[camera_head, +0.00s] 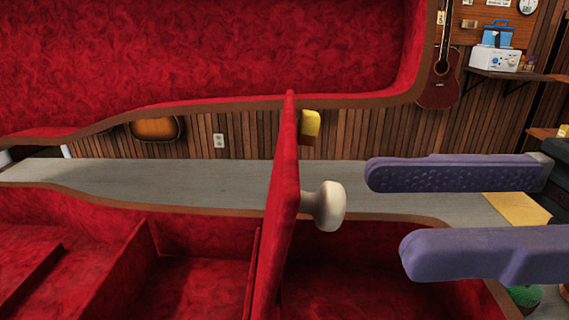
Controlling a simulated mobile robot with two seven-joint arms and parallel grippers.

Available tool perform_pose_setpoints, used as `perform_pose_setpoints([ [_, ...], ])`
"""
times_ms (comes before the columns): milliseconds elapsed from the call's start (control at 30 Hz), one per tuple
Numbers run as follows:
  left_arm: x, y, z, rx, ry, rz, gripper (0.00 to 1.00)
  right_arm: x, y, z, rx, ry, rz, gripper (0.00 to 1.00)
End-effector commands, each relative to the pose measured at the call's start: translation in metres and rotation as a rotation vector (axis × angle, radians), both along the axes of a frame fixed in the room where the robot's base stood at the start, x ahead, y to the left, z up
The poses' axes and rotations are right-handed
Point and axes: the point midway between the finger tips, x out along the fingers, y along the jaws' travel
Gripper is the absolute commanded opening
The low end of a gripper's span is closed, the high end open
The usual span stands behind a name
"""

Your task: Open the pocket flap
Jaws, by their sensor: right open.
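A red plush pocket flap (280,215) stands nearly upright in the open instrument case, seen close to edge-on. A cream knob (323,205) sticks out from its right face. The case's lower shell (70,225) has red-lined compartments; its lid (220,50) is raised above. My right gripper (385,215) comes in from the right, with two purple fingers spread apart. It is empty, and its fingertips are to the right of the knob, apart from it in the picture. My left gripper is not in view.
A grey tabletop (130,180) runs behind the case. A small yellow object (310,124) shows beside the flap's top. A red guitar (439,75) hangs on the wood-panelled wall, and a shelf at the upper right holds a white device (496,59).

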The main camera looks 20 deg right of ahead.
Motion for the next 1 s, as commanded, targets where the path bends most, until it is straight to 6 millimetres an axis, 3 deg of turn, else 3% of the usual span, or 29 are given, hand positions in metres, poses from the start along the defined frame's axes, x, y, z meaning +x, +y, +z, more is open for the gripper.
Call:
perform_pose_setpoints([
  [200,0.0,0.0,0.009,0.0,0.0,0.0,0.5,0.008,0.029,0.002,0.004,-0.001,0.0,0.57],
  [567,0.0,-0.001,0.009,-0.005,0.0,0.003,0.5,0.01,0.035,0.0,0.002,0.0,-0.001,0.57],
  [1000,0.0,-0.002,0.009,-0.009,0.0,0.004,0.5,0.01,0.035,0.0,0.002,0.0,-0.001,0.09],
])
